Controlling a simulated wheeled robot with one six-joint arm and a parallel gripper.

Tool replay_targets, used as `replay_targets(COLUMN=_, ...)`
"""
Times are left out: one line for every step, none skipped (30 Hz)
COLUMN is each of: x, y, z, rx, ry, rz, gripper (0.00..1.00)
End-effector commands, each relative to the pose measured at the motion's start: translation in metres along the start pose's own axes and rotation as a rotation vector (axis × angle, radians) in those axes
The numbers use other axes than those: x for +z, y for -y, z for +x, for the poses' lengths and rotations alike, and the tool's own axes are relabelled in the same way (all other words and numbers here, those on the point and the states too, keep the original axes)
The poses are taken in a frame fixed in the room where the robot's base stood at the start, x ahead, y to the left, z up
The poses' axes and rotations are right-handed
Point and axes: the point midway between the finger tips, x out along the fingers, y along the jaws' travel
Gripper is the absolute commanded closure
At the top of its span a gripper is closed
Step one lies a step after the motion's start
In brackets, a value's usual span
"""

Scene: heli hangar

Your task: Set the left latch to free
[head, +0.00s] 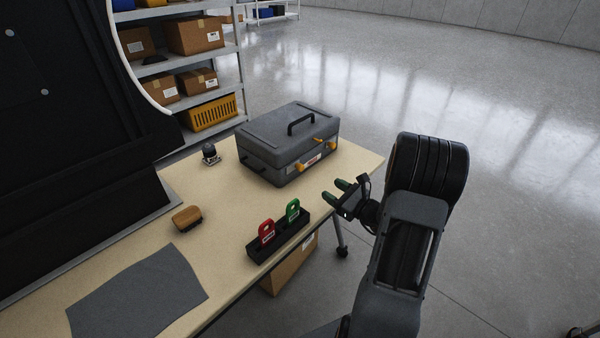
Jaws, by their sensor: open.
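A grey hard case (290,143) with a black top handle stands closed on the table. The left latch (299,166) looks short and close to the case. The right latch (331,144) has a yellow lever sticking out to the left near the lid edge. The exact setting of the left latch is too small to tell. My gripper (334,190) is open and empty, in front of the case and apart from it, its green-tipped fingers pointing left.
A black holder (263,254) with a red tag (267,232) and a green tag (292,210) stands at the table's front edge. A brush (187,218), a grey cloth (138,293) and a small dark object (210,153) lie left. Shelves stand behind.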

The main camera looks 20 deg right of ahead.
Motion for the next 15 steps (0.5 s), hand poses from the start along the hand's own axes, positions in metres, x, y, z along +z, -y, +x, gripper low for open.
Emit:
replay_targets(x=-0.006, y=0.003, z=0.002, rx=-0.018, ry=0.004, rz=0.012, gripper=0.47)
replay_targets(x=-0.007, y=0.004, z=0.004, rx=-0.026, ry=0.006, rz=0.017, gripper=0.47)
replay_targets(x=-0.007, y=0.005, z=0.008, rx=-0.032, ry=0.008, rz=0.02, gripper=0.47)
replay_targets(x=-0.007, y=0.005, z=0.012, rx=-0.033, ry=0.009, rz=0.021, gripper=0.47)
replay_targets(x=-0.007, y=0.005, z=0.017, rx=-0.032, ry=0.01, rz=0.022, gripper=0.47)
replay_targets(x=-0.007, y=0.004, z=0.024, rx=-0.031, ry=0.011, rz=0.022, gripper=0.47)
replay_targets(x=-0.006, y=0.003, z=0.03, rx=-0.027, ry=0.012, rz=0.022, gripper=0.47)
replay_targets(x=-0.006, y=0.003, z=0.037, rx=-0.026, ry=0.012, rz=0.021, gripper=0.47)
replay_targets(x=-0.006, y=0.002, z=0.045, rx=-0.024, ry=0.011, rz=0.021, gripper=0.47)
replay_targets(x=-0.006, y=0.002, z=0.052, rx=-0.022, ry=0.011, rz=0.021, gripper=0.47)
replay_targets(x=-0.006, y=0.002, z=0.058, rx=-0.022, ry=0.012, rz=0.021, gripper=0.47)
replay_targets(x=-0.006, y=0.001, z=0.066, rx=-0.021, ry=0.012, rz=0.022, gripper=0.47)
replay_targets(x=-0.006, y=0.002, z=0.072, rx=-0.022, ry=0.011, rz=0.021, gripper=0.47)
replay_targets(x=-0.006, y=0.002, z=0.078, rx=-0.021, ry=0.011, rz=0.021, gripper=0.47)
replay_targets(x=-0.006, y=0.002, z=0.085, rx=-0.022, ry=0.012, rz=0.021, gripper=0.47)
